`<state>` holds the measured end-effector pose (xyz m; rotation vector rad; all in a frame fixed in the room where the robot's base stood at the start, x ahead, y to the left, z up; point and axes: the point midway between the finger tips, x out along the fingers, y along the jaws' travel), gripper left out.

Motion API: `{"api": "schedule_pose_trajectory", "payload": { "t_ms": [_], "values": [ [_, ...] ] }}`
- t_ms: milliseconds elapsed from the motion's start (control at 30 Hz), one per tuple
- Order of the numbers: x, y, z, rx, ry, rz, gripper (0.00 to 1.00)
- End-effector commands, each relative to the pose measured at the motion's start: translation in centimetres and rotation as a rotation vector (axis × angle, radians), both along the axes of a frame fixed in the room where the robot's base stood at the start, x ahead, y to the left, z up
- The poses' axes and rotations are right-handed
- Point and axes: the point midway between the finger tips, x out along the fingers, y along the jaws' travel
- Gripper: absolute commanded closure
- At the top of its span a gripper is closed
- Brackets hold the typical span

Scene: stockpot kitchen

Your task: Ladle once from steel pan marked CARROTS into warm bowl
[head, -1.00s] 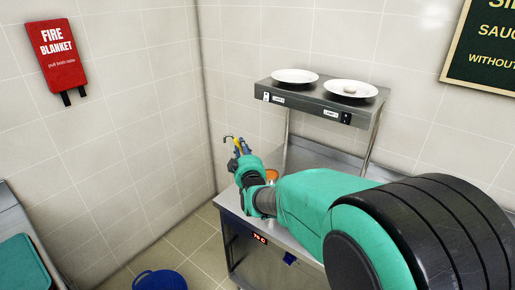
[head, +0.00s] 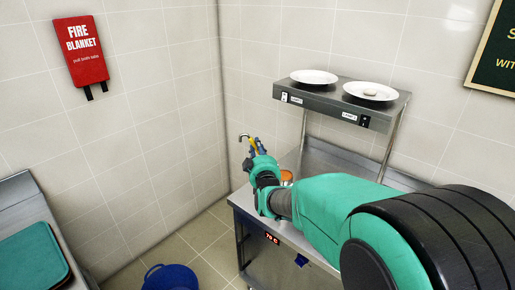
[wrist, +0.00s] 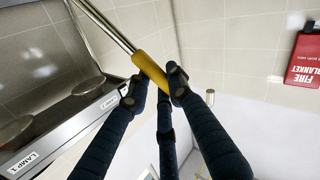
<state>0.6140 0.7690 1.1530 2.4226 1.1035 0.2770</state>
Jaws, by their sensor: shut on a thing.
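My gripper (wrist: 154,88) is shut on the yellow handle of a ladle (wrist: 150,69). Its bright metal shaft runs to the upper left of the wrist view and leaves the picture, so the bowl end is not seen there. In the head view my gripper (head: 257,158) is raised at the left end of the steel counter, with the ladle's yellow handle (head: 251,142) and a hooked end above it. A small orange thing (head: 287,177) shows on the counter behind my arm; I cannot tell if it is the pan's contents. No CARROTS label or warm bowl can be made out.
A steel lamp shelf (head: 335,106) with two white plates (head: 314,76) stands above the steel counter (head: 246,205). Its lamp housing (wrist: 60,125) is close to the gripper in the wrist view. A blue bucket (head: 170,278) is on the floor; a green tray (head: 30,262) lies left.

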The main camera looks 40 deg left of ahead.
Motion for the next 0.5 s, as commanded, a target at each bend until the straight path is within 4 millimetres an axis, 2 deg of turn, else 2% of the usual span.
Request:
{"api": "schedule_pose_trajectory", "payload": {
  "t_ms": [267, 500],
  "values": [
    [0.0, 0.0, -1.0, 0.001, -0.001, 0.0, 1.0],
    [0.0, 0.0, -2.7, 0.001, -0.001, 0.0, 1.0]
  ]
}}
